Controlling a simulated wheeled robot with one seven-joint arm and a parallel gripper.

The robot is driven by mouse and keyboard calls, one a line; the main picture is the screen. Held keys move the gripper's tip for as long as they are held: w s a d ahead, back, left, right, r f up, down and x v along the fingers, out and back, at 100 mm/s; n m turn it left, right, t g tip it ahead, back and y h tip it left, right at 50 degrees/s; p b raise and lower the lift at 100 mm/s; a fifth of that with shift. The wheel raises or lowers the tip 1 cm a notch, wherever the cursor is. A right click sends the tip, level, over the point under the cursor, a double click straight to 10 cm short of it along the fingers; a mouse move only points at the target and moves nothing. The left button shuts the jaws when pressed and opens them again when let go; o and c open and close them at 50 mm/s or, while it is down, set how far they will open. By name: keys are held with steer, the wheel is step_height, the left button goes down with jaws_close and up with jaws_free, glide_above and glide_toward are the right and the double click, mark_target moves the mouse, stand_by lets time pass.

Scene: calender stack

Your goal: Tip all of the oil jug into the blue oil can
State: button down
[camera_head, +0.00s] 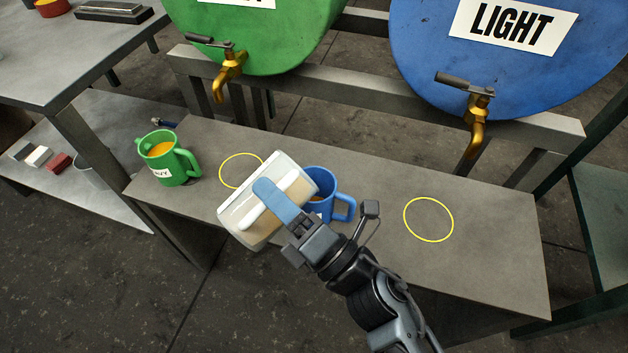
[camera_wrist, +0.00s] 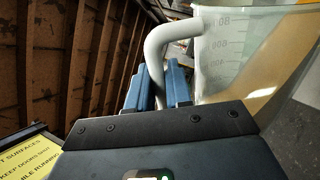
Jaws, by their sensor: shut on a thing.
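My gripper (camera_head: 272,203) is shut on the white handle of a translucent oil jug (camera_head: 238,222). The jug is tilted well over to the right, its rim end close above or beside the blue oil can (camera_head: 322,182). The jug partly hides the can. Tan oil shows through the jug's wall. Some brownish oil shows in the can's mouth; I cannot see a stream. The can stands upright on the bench, its handle to the right. In the wrist view the blue fingers (camera_wrist: 165,85) close around the handle (camera_wrist: 172,32), with the graduated jug (camera_wrist: 222,60) and slanting oil beside it.
A green can (camera_head: 178,168) with orange oil stands on the bench (camera_head: 375,185) to the left. Two yellow rings (camera_head: 428,219) mark the bench. Behind are a green drum (camera_head: 255,35) and a blue "LIGHT" drum (camera_head: 430,60) with brass taps. The bench's right part is clear.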

mark_target(291, 182)
steer(key=shift+w+d+r+m+t+p, duration=0.3)
steer(key=shift+w+d+r+m+p, duration=0.2)
steer(key=shift+d+m, duration=0.15)
steer(key=shift+w+d+r+m+t+p, duration=0.35)
steer(key=shift+w+d+m+p, duration=0.15)
steer(key=shift+m, duration=0.25)
stand_by(0.9)
